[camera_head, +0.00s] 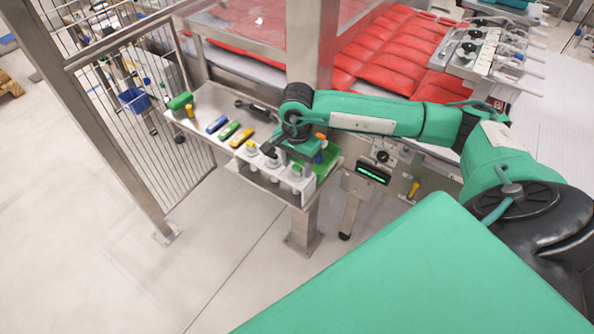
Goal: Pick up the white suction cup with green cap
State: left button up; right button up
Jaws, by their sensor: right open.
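A white rack (290,187) at the front of a metal shelf holds several white suction cups. One cup (251,149) at its left end has a yellow cap. Another white cup (297,172) stands further right. A green cap on a cup is hard to make out at this size. My right gripper (269,150) reaches in from the right, over the rack, and is open. Its dark fingers are close to the middle cup (272,163); I cannot tell whether they touch it. The gripper and wrist hide part of the rack's back. My left gripper is out of view.
The metal shelf (205,104) also carries a green roll (180,101), blue (217,124), green (229,131) and yellow (241,138) items and a black tool (259,107). A steel post (311,45) stands close behind my gripper. A wire fence (135,110) stands left; open floor lies in front.

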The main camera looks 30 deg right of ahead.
jog(key=c, duration=0.9)
jog(key=shift+r, duration=0.1)
jog(key=shift+r+b, duration=0.3)
jog(key=shift+r, duration=0.25)
notch_tip(320, 180, up, 19)
jog(key=b, duration=0.4)
jog(key=shift+f, duration=0.15)
